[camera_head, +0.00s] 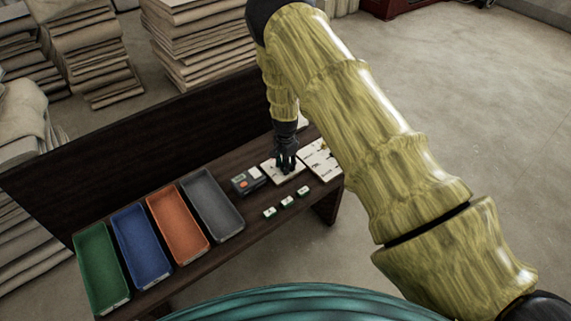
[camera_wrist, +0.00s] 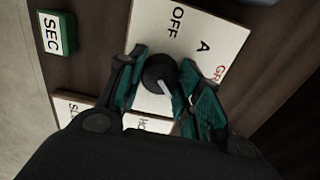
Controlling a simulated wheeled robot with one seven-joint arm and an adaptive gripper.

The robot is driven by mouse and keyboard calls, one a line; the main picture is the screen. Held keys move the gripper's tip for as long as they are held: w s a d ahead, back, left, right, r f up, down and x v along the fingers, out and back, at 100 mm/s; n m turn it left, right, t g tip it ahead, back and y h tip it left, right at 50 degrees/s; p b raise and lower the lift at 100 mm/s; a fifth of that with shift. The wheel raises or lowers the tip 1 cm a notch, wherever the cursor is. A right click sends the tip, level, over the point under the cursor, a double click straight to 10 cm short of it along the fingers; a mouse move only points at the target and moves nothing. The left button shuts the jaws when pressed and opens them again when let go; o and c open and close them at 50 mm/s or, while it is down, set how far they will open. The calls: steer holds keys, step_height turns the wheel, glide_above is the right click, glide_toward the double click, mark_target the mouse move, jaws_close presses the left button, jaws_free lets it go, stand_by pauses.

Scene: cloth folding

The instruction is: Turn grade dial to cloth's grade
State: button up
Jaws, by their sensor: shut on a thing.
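The grade dial is a round black knob (camera_wrist: 158,75) with a white pointer line, on a cream panel (camera_wrist: 150,20) lettered "OFF", "A" and part of "GR". In the wrist view my gripper (camera_wrist: 160,88) has its green-padded fingers on either side of the knob, shut on it. The white line points down and slightly right in that picture, away from "OFF" and "A". In the head view my gripper (camera_head: 286,163) reaches down onto the cream panel (camera_head: 275,175) on the bench and hides the knob.
Green (camera_head: 101,262), blue (camera_head: 139,243), orange (camera_head: 176,222) and grey (camera_head: 212,207) trays line the dark bench. A dark device (camera_head: 248,181) and several small green-and-white blocks (camera_head: 286,202) are near the panel. A second cream panel (camera_head: 322,165) adjoins it. A "SEC" block (camera_wrist: 55,33) shows in the wrist view.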

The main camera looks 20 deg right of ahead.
steer(key=o, duration=1.1)
steer(key=shift+c, duration=0.2)
step_height(320, 180, up, 12)
stand_by(0.3)
steer(key=s+d+f+n, duration=0.1)
steer(key=s+f, duration=0.1)
steer(key=s, duration=0.1)
steer(key=s+d+f+n+p, duration=0.1)
steer(key=s+f, duration=0.2)
steer(key=s, duration=0.1)
steer(key=s+d+f+h, duration=0.1)
steer(key=s+f, duration=0.1)
steer(key=s, duration=0.2)
steer(key=shift+s+d+f+n+p, duration=0.25)
steer(key=shift+n+p, duration=0.15)
steer(key=s+d+f+n+p, duration=0.15)
steer(key=s+f+n, duration=0.25)
steer(key=s, duration=1)
steer(key=s+a+r+n+p, duration=0.1)
steer(key=s+a+n, duration=0.1)
steer(key=s, duration=0.9)
steer(key=s+a+r+n+y+p, duration=0.1)
steer(key=s+n, duration=0.4)
steer(key=s, duration=0.7)
steer(key=shift+a+r+p, duration=0.4)
steer(key=shift+a+r, duration=0.05)
steer(key=shift+a, duration=0.55)
